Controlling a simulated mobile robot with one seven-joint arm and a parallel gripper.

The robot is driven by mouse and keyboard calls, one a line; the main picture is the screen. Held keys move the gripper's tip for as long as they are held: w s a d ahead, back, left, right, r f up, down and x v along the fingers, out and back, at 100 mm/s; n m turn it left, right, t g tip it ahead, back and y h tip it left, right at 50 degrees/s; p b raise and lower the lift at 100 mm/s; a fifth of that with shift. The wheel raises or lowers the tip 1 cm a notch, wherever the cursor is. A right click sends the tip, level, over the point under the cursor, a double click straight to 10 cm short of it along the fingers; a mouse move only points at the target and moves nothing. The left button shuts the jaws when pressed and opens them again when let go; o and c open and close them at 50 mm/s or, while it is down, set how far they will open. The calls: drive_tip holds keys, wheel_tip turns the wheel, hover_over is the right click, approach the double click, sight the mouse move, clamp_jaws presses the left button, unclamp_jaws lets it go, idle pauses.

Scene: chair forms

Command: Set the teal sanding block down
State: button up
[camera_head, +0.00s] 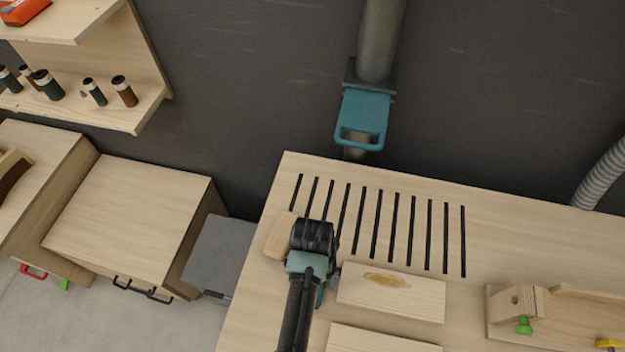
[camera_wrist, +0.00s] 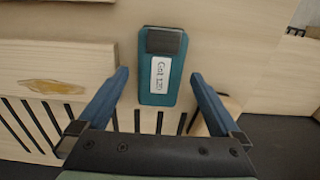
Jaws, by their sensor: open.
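The teal sanding block (camera_wrist: 160,84) lies flat on the pale wooden bench in the wrist view, with a dark end and a white label reading like "Grit 120". My gripper (camera_wrist: 160,76) is open, with one blue finger on each side of the block and a visible gap on both sides. In the head view my gripper (camera_head: 327,285) is low over the left part of the slotted bench (camera_head: 420,215). There my arm hides most of the block's place, and I cannot tell whether the small blue patch there is a finger or the block.
A board with a knot (camera_head: 390,292) lies right of my gripper, with another board (camera_head: 375,340) in front. A small wooden piece (camera_head: 279,236) sits left. A wooden fixture with a green knob (camera_head: 523,326) stands at right. The slotted area behind is mostly clear.

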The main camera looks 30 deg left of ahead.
wheel_tip(320, 180, up, 10)
idle(0.3)
drive_tip(key=shift+r, duration=0.1)
